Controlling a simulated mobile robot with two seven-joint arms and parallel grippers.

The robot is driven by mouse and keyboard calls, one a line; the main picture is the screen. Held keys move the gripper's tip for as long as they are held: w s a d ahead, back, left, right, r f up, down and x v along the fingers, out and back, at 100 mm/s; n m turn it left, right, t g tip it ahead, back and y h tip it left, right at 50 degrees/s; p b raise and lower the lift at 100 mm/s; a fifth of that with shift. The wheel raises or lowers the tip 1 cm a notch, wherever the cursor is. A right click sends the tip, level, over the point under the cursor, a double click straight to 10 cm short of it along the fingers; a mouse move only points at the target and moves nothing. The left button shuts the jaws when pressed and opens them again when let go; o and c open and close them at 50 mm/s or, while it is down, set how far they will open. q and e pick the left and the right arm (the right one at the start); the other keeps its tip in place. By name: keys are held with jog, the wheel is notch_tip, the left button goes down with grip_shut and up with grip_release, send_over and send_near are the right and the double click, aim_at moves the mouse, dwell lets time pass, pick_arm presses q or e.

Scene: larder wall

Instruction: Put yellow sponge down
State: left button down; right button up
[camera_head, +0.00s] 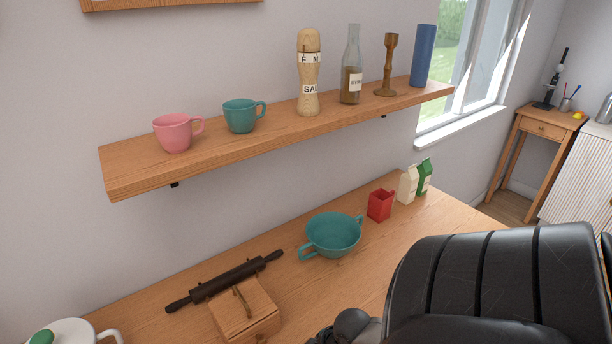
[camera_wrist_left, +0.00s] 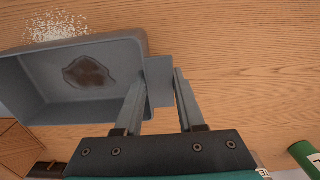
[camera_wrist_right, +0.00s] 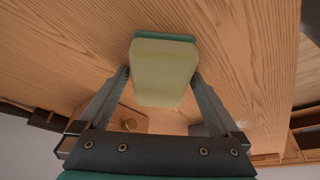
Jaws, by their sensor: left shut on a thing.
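The yellow sponge (camera_wrist_right: 163,72), with a green layer on its far side, is between the fingertips of my right gripper (camera_wrist_right: 162,74) in the right wrist view. Both fingertips are close along its sides; whether they press on it I cannot tell. Wood grain lies behind it; whether it touches that surface is unclear. My left gripper (camera_wrist_left: 160,88) is shut on the handle of a grey dustpan (camera_wrist_left: 30,85) in the left wrist view. A dark brown patch (camera_wrist_left: 90,72) shows inside the pan. Neither gripper nor the sponge is visible in the head view.
White crumbs (camera_wrist_left: 55,27) lie beside the dustpan. A shelf (camera_head: 140,172) with cups and bottles hangs above.

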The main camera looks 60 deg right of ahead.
jog(key=v, duration=1.2)
jog(key=shift+r, duration=0.15)
dwell(0.3)
jog(key=shift+w, duration=0.1)
jog(key=shift+w+a+r+g+h, duration=0.5)
jog(key=shift+w+a+g+h, duration=0.65)
jog(key=shift+w+g, duration=0.95)
jog(key=shift+w+f, duration=0.2)
jog(key=shift+f, duration=5.8)
jog(key=shift+c, duration=0.2)
